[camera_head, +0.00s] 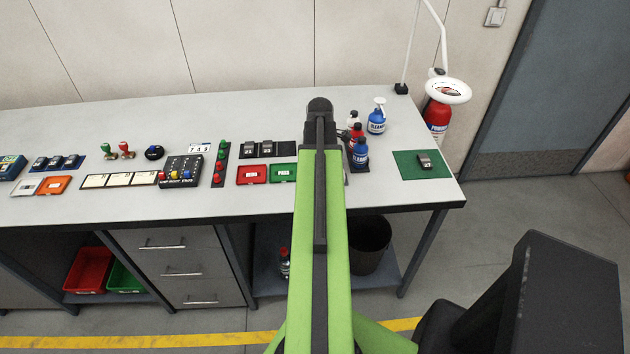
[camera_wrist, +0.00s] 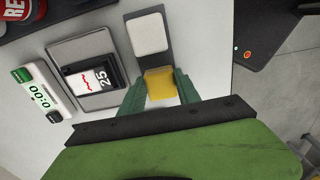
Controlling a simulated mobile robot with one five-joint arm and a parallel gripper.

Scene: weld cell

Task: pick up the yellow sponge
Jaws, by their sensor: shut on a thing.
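The yellow sponge (camera_wrist: 160,84) shows in the wrist view as a small yellow block between the two green fingers of my gripper (camera_wrist: 160,77). The gripper is shut on it. The sponge is at the near end of a narrow dark tray (camera_wrist: 155,61); I cannot tell whether it rests there or is raised. In the head view my green arm reaches over the bench and hides the sponge and the fingers.
A white block (camera_wrist: 147,33) sits on the tray's far part. Left of it are a black device (camera_wrist: 104,75) marked 25 and a green-ended timer (camera_wrist: 40,90). In the head view, spray bottles (camera_head: 376,117) stand right of my arm on the bench (camera_head: 250,120).

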